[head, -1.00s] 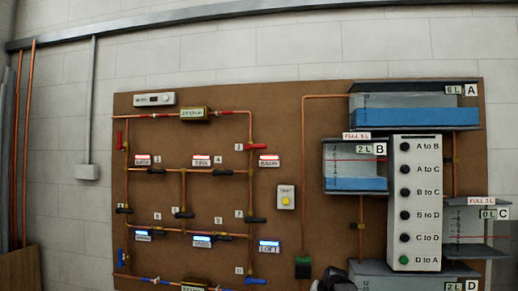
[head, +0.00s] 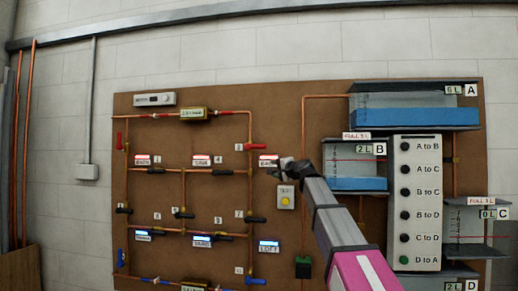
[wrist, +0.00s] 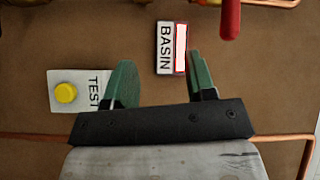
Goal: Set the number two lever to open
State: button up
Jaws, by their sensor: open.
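A red lever (head: 256,147) at the upper right of the pipework points sideways, across its vertical copper pipe. The small number plate (head: 239,147) beside it is too blurred to read for certain. The red lever also shows at the top of the wrist view (wrist: 230,18). My gripper (head: 282,165) is in front of the board, just below and right of the red lever, and covers part of the BASIN sign (head: 265,161). In the wrist view its green fingers (wrist: 161,78) are apart with nothing between them, near the BASIN sign (wrist: 170,48); the lever lies beyond them.
A TEST plate with a yellow button (head: 286,201) is just below my gripper. Another red lever (head: 119,139) stands upright at far left. Several black levers (head: 256,219) sit lower. Tanks and a button panel (head: 405,205) stand to the right.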

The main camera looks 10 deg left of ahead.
jog(key=y, duration=0.1)
send_near(261, 147)
jog(key=shift+m+t, duration=0.3)
jog(key=shift+t, duration=0.1)
jog(key=x, duration=1.1)
jog(key=shift+w+a+f, duration=0.15)
jog(key=shift+a+f, duration=0.05)
jog(key=shift+a, duration=0.15)
grip_shut()
